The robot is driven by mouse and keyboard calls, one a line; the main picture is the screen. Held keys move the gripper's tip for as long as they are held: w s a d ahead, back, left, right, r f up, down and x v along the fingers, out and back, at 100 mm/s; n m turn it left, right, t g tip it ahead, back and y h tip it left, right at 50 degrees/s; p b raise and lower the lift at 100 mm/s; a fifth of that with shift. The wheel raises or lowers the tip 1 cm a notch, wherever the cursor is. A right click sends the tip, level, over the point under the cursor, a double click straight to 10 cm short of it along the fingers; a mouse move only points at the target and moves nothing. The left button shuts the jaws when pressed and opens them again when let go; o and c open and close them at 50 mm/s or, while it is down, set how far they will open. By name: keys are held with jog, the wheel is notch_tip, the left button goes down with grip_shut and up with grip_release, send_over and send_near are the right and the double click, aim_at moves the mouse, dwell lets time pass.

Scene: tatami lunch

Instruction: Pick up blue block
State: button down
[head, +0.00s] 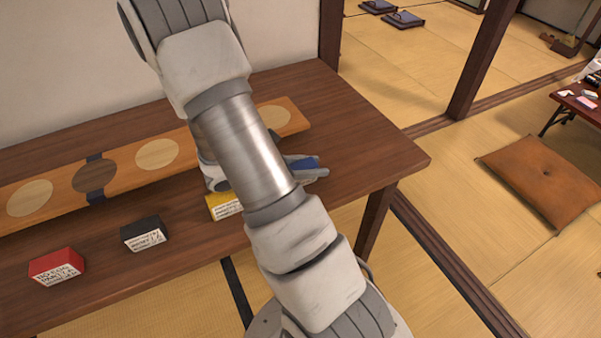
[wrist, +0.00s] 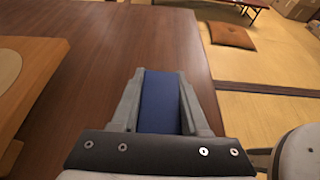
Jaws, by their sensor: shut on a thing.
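The blue block (wrist: 160,104) sits between the two grey fingers of my gripper (wrist: 162,88) in the wrist view. My gripper is shut on it, with a finger along each side. In the head view a small part of the blue block (head: 306,164) shows at the tip of my gripper (head: 308,168), just right of my arm, over the right part of the dark wooden table (head: 385,165). I cannot tell whether the block touches the table. My arm hides most of the gripper's body.
A long wooden board (head: 128,163) with round discs lies along the table's back. Red (head: 57,266), black (head: 143,234) and yellow (head: 224,205) labelled blocks stand along the front; my arm partly covers the yellow one. The table's right end is clear. A brown cushion (head: 540,178) lies on the floor.

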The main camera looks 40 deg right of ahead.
jog(key=shift+r, duration=0.1)
jog(key=shift+r+p, duration=0.35)
jog(key=shift+r, duration=0.3)
notch_tip(320, 180, up, 3)
jog(key=shift+p, duration=0.7)
jog(key=s+a+r+p, duration=0.3)
jog(key=s+r+p, duration=0.3)
jog(key=s+p, duration=0.5)
jog(key=p, duration=0.4)
jog(key=shift+r+p, duration=0.3)
jog(key=shift+s+a, duration=0.1)
